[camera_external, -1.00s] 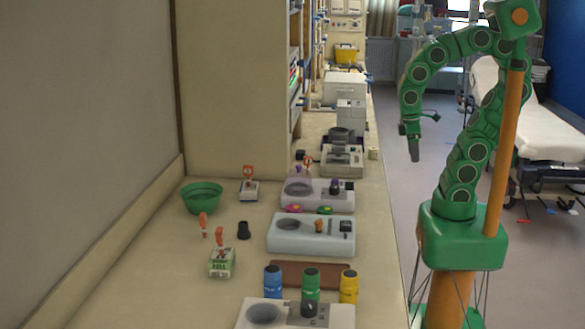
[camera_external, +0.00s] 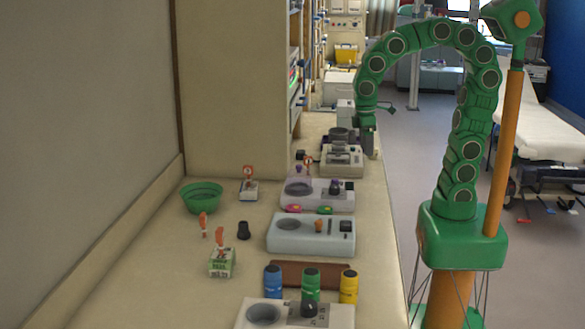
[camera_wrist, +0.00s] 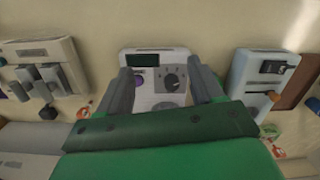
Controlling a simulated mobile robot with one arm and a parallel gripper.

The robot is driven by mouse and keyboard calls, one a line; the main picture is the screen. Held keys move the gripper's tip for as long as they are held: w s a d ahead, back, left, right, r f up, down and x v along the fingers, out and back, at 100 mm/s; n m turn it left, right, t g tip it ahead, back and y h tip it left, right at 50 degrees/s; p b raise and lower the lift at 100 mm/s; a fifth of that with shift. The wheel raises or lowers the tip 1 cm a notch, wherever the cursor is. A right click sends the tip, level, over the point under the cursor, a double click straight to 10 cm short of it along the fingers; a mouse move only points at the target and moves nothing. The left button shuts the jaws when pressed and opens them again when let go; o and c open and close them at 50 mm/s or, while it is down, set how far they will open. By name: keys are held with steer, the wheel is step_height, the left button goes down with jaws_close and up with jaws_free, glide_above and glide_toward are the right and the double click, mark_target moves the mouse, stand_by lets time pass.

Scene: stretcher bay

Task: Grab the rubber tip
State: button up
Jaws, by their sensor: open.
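The likely rubber tip (camera_external: 243,231) is a small black flared piece standing upright on the bench. It is left of the pale blue device and below right of the green bowl in the external view. I cannot make it out in the wrist view. My gripper (camera_external: 369,152) hangs at the bench's right edge, beside the rear grey device, well away from the black piece. In the wrist view my gripper (camera_wrist: 160,68) has its fingers spread apart and empty, with a white device between them in the picture.
The bench holds a green bowl (camera_external: 202,197), a pale blue device (camera_external: 285,243), a white knobbed device (camera_external: 318,203), a grey device (camera_external: 342,172) and a green-white box (camera_external: 222,263). Blue, green and yellow bottles (camera_external: 348,287) stand in front. The bench's left side is mostly clear.

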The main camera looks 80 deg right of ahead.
steer(key=w+a+n, duration=0.1)
steer(key=w+a, duration=0.2)
steer(key=w, duration=0.4)
steer(key=w+a+n, duration=0.1)
steer(key=w+a, duration=0.2)
steer(key=w, duration=0.3)
steer(key=n+t+y, duration=0.1)
steer(key=n+t, duration=0.1)
steer(key=n, duration=0.2)
glide_above(243, 223)
steer(key=s+d, duration=0.1)
steer(key=f, duration=1)
steer(key=shift+d+f, duration=0.2)
steer(key=shift+f, duration=0.05)
steer(key=shift+w+a+f, duration=0.15)
steer(key=shift+a+f, duration=0.05)
steer(key=shift+f, duration=1)
steer(key=shift+w+a+f, duration=0.15)
steer(key=shift+w+f, duration=0.05)
steer(key=shift+f, duration=1.05)
steer(key=shift+w+a+f, duration=0.15)
steer(key=shift+a+f, duration=0.05)
steer(key=shift+f, duration=1)
steer(key=c, duration=1.1)
